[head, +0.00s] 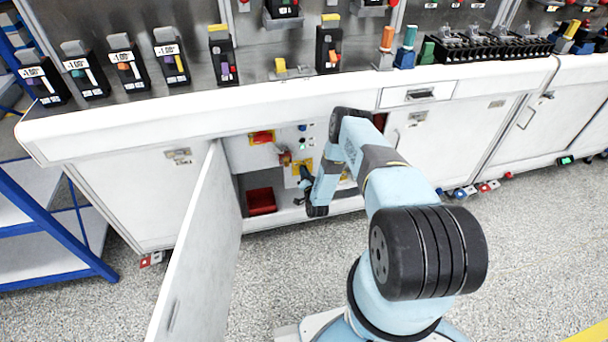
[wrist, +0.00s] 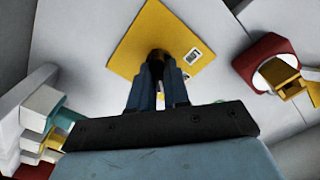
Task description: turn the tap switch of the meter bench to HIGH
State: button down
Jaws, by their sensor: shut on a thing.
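The meter bench panel (head: 238,155) is inside the open cabinet under the worktop. A yellow plate (wrist: 133,48) with a dark knob, which I take as the tap switch (wrist: 157,56), faces my wrist camera. My gripper (wrist: 158,72) is shut on this knob, with one finger on each side. The fingers hide most of the knob, so I cannot tell its setting. A small white label (wrist: 193,56) is on the plate, too small to read. In the head view my gripper (head: 305,182) is at the panel, partly hidden by my arm.
A white cabinet door (head: 200,245) stands open left of my arm. A red bin (head: 261,201) sits on the cabinet floor. A red round part with a yellow handle (wrist: 284,77) is right of the plate in the wrist view. Teal and white blocks (wrist: 42,105) are at left.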

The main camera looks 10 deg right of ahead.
jog(key=shift+d+m, duration=0.2)
jog(key=shift+m, duration=0.8)
jog(key=c, duration=1.1)
grip_release()
jog(key=shift+a, duration=0.1)
jog(key=s, duration=1.3)
jog(key=shift+s, duration=0.4)
jog(key=shift+f, duration=0.1)
